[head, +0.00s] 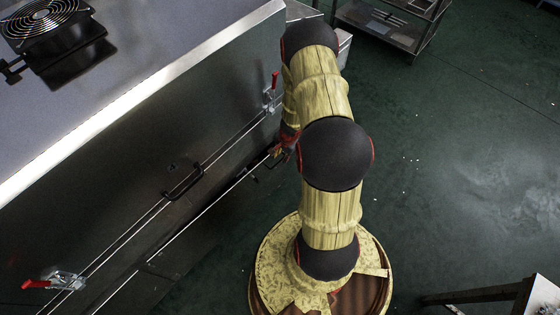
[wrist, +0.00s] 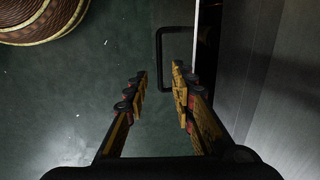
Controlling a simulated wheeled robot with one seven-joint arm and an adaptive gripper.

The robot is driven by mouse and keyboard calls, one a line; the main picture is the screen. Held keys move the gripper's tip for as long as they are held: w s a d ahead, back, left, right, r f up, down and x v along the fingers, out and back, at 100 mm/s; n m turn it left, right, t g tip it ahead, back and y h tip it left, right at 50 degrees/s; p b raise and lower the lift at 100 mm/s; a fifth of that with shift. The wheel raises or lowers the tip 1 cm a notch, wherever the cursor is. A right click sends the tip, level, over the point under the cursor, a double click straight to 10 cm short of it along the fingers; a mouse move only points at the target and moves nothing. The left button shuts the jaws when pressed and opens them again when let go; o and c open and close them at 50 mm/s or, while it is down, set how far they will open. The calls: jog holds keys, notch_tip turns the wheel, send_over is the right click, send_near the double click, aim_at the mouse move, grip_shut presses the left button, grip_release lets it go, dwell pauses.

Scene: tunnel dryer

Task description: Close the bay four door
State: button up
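My gripper (wrist: 158,88) is open and empty in the wrist view, with its two fingers spread apart. A black bar handle (wrist: 159,58) lies just beyond the fingertips, joined to a pale door edge (wrist: 196,60). A dark gap shows right of that edge, beside the grey metal panel, so this door seems ajar. In the head view my gripper (head: 283,147) is small and partly hidden by my arm, close to the dryer's side near a dark handle (head: 265,167). No bay number is readable, so I cannot tell which door is bay four.
The metal dryer (head: 150,150) fills the left of the head view. Another black handle (head: 184,182) and red-handled clamps (head: 272,95) (head: 60,281) are on its side. A fan (head: 42,18) sits on top. A cart (head: 390,22) stands at the back; green floor at right is mostly clear.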

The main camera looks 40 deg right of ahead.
aim_at(279, 162)
jog(key=f, duration=0.2)
jog(key=f+b, duration=0.1)
jog(key=f, duration=0.1)
jog(key=shift+w, duration=0.4)
grip_shut()
jog(key=shift+s+a, duration=0.15)
dwell(0.6)
